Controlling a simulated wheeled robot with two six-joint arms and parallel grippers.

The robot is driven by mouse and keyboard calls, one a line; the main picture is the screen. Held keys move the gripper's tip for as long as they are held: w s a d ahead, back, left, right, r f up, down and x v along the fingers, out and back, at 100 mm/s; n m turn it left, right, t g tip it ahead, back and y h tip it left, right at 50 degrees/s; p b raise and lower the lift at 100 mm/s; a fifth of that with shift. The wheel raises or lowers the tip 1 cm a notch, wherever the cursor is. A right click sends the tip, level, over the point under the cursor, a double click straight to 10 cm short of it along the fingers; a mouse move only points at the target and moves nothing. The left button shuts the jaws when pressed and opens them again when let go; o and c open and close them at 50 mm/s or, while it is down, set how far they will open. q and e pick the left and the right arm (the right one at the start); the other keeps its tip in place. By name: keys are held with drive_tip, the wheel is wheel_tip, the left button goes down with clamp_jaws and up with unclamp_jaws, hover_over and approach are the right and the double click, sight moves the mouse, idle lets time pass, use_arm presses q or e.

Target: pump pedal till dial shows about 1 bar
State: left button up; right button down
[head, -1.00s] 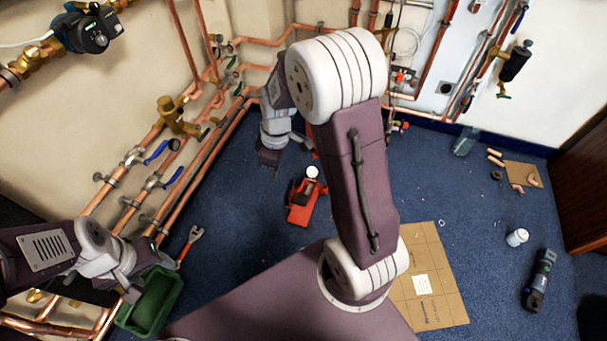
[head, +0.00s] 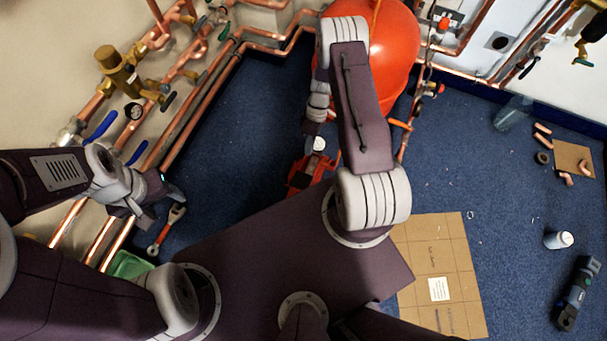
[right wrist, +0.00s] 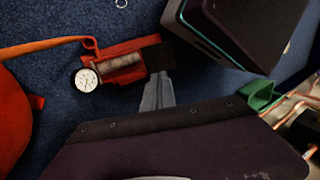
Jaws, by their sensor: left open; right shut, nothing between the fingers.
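The red foot pump (head: 308,174) is on the blue floor, partly hidden by my arm and base in the head view. Its white round dial (head: 318,143) faces up. In the right wrist view the pump (right wrist: 122,66) shows a dark end and the dial (right wrist: 87,80), whose needle is too small to read. My right gripper (right wrist: 158,92) is shut and empty, its tips close to the pump's dark end; I cannot tell whether they touch. In the head view my right gripper (head: 312,128) is just above the pump. My left gripper (head: 165,198) is open and empty near the copper pipes.
A large red vessel (head: 395,50) stands behind my right arm. An orange hose (right wrist: 45,45) runs from the pump. A red-handled wrench (head: 168,228) and a green tray (head: 128,264) are at left. Cardboard (head: 435,262) lies right of my base. Floor further right has small parts.

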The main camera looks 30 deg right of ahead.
sight(302, 181)
drive_tip(key=b+x, duration=0.7)
drive_tip(key=x, duration=0.7)
drive_tip(key=shift+b, duration=0.4)
use_arm(q)
wheel_tip(302, 181, down, 8)
drive_tip(key=shift+r, duration=0.2)
